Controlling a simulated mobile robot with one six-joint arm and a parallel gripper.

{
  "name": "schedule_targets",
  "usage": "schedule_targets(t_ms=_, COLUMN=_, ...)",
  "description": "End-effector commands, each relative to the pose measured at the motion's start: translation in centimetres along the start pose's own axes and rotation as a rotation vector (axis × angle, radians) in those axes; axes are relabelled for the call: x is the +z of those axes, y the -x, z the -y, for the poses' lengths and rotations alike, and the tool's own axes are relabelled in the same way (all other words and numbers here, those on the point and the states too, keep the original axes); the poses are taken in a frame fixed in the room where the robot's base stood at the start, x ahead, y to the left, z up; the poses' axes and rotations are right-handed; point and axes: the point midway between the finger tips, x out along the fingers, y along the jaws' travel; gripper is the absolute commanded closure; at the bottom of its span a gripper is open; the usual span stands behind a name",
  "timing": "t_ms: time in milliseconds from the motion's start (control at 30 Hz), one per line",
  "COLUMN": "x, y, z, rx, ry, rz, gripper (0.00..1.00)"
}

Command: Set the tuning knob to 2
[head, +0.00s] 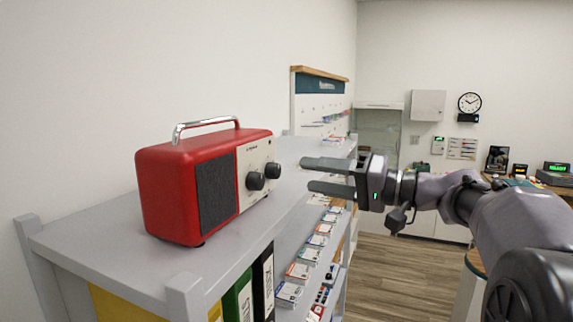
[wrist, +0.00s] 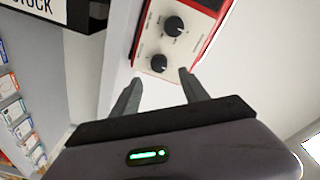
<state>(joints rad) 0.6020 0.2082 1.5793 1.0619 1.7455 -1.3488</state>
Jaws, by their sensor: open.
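A red radio (head: 180,190) with a dark speaker grille, cream panel and silver handle stands on the grey shelf top (head: 110,255). Its panel carries two black knobs, a left one (head: 255,181) and a right one (head: 272,170). In the wrist view the radio (wrist: 185,35) shows two knobs, one farther up (wrist: 173,26) and one nearer my fingers (wrist: 159,63). The labels are too small to read, so I cannot tell which is the tuning knob or its setting. My gripper (head: 307,174) is open and empty, right of the knobs and apart from them. It also shows in the wrist view (wrist: 160,77).
Binders (head: 262,280) stand under the shelf top. Small boxes (head: 300,270) line a lower shelf at the right. A pegboard display (head: 320,105) stands behind the radio. The space between my fingers and the knobs looks clear.

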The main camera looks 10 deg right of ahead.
Motion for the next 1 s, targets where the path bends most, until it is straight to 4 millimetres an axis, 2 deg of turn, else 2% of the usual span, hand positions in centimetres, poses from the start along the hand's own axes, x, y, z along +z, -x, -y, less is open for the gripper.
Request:
schedule_targets(t_ms=100, x=0.0, y=-3.1, z=0.2, rx=-0.001, ry=-0.002, rz=0.004, gripper=0.48)
schedule_targets(t_ms=300, x=0.0, y=-6.1, z=0.1, rx=0.001, ry=-0.002, rz=0.002, gripper=0.48)
schedule_targets(t_ms=633, x=0.1, y=-6.7, z=-0.1, rx=0.002, ry=-0.001, rz=0.001, gripper=0.48)
schedule_targets(t_ms=667, x=0.1, y=-6.7, z=-0.1, rx=0.002, ry=-0.001, rz=0.001, gripper=0.52)
schedule_targets(t_ms=900, x=0.1, y=-6.7, z=0.0, rx=0.002, ry=-0.001, rz=0.001, gripper=0.99)
schedule_targets(t_ms=1000, x=0.1, y=-6.7, z=0.0, rx=0.002, ry=-0.001, rz=0.001, gripper=1.00)
